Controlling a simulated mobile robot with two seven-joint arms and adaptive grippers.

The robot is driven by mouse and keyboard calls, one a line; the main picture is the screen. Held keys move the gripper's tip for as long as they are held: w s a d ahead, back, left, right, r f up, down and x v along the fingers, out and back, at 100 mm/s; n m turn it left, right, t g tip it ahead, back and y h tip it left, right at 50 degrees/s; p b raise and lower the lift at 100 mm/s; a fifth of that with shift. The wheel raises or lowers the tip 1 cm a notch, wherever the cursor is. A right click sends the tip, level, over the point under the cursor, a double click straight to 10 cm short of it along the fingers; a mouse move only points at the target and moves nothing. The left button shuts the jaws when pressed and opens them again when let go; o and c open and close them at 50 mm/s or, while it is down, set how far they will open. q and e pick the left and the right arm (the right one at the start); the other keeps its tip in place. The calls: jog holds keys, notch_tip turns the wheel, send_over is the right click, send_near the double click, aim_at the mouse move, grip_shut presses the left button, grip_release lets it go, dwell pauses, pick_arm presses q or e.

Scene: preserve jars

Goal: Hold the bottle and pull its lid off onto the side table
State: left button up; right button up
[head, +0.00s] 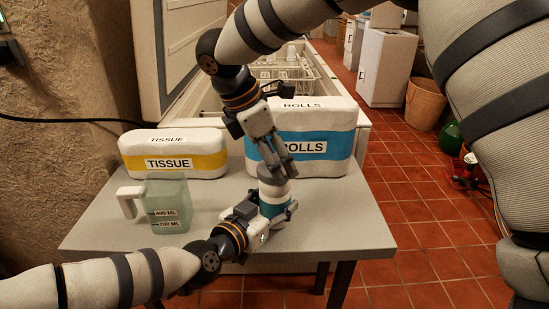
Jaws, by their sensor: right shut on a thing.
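The bottle (273,196) is upright near the front of the grey side table (350,215), white above with a blue band. My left gripper (278,211) comes in low from the left, with its fingers shut around the bottle's lower body. My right gripper (274,172) points down from above and is shut at the bottle's top. The lid is mostly hidden by its fingers, and I cannot tell whether it is still seated.
A tissue pack (172,162) and a larger rolls pack (315,120) stand along the table's back. A greenish measuring jug (168,190) stands at the left. The table's right side is clear. A wire basket (285,68) is behind.

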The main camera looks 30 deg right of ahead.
pick_arm(q)
jog(key=o, duration=1.7)
jog(key=shift+c, duration=0.2)
jog(key=shift+v, duration=0.9)
jog(key=shift+x, duration=0.9)
